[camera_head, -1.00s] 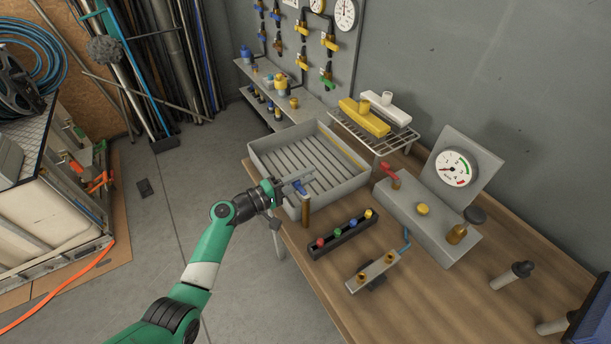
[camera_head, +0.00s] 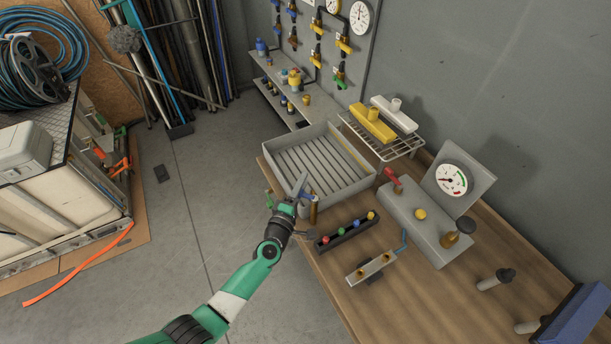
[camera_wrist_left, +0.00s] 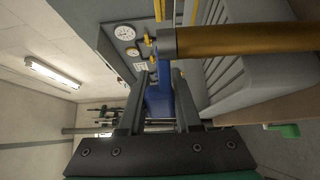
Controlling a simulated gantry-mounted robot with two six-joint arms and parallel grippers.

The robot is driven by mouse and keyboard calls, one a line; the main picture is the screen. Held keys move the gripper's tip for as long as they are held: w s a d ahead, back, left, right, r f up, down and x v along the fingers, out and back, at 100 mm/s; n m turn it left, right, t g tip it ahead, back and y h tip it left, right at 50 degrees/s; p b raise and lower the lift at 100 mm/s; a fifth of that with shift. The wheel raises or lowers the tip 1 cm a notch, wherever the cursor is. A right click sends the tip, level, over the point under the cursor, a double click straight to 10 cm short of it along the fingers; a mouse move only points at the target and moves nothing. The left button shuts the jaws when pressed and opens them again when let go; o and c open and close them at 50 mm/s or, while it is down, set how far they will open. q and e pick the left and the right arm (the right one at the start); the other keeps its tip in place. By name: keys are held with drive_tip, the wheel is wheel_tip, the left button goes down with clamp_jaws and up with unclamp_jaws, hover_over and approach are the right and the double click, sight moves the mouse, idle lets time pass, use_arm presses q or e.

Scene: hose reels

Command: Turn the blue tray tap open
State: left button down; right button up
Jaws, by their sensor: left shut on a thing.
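The handle is partly hidden by the gripper in the head view. My right gripper is not in view.
A black rack (camera_head: 346,232) with several coloured knobs stands close to the right of the tap.

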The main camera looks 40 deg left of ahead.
use_arm(q)
drive_tip(key=n+g+y, duration=0.1)
drive_tip(key=s+n+g+y+p, duration=0.1)
drive_tip(key=y, duration=0.1)
drive_tip(key=n+g+y, duration=0.1)
drive_tip(key=shift+s+d+y, duration=0.15)
drive_tip(key=shift+s+y, duration=0.2)
drive_tip(key=shift+y, duration=0.05)
drive_tip(key=n+g+y, duration=0.1)
drive_tip(key=s+n+g+y+b, duration=0.1)
drive_tip(key=n, duration=0.1)
drive_tip(key=shift+s+d+f+g+y+b, duration=0.2)
drive_tip(key=shift+g+y+b, duration=0.1)
drive_tip(key=shift+g, duration=0.1)
drive_tip(key=shift+s+d+n+g+y+b, duration=0.1)
drive_tip(key=shift+s+n+g+y+b, duration=0.1)
drive_tip(key=shift+n+g+y+b, duration=0.3)
drive_tip(key=shift+s+n+g+y+b, duration=0.2)
drive_tip(key=shift+n+g+b, duration=0.2)
drive_tip(key=shift+g+b, duration=0.25)
drive_tip(key=shift+s+d+r+n+g+y+b, duration=0.1)
drive_tip(key=shift+s+n+g+y+b, duration=0.15)
drive_tip(key=shift+n+g+y+b, duration=0.35)
drive_tip(key=shift+g, duration=0.25)
drive_tip(key=c, duration=0.6)
unclamp_jaws()
drive_tip(key=shift+r, duration=0.1)
